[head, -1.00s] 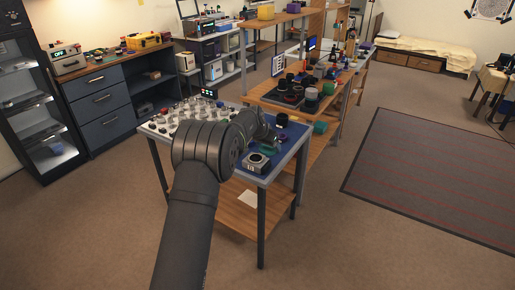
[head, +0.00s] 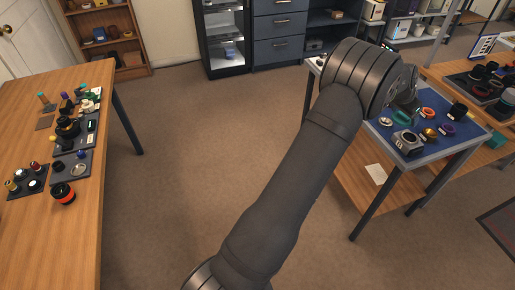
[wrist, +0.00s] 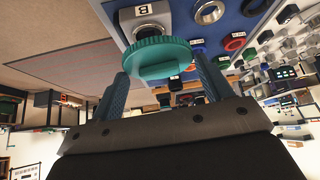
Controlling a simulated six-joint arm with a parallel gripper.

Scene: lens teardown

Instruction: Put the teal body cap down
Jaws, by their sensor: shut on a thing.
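The teal body cap (wrist: 160,52) is a round, ribbed disc with a raised bar across its face. In the wrist view it sits between both fingers of my gripper (wrist: 160,70), which is shut on it. In the head view a bit of the cap (head: 402,117) shows below my gripper (head: 408,106), over the blue mat (head: 452,148) on the work table. The cap looks held above the mat, but the exact gap cannot be told. My arm hides part of the table behind it.
A grey box-like part (head: 407,143) stands on the mat near the front edge. Gold (head: 429,134), purple (head: 447,129), orange-red (head: 428,113) and black (head: 459,110) parts lie around it. Bare mat shows toward the right corner. A wooden table (head: 25,110) stands far left.

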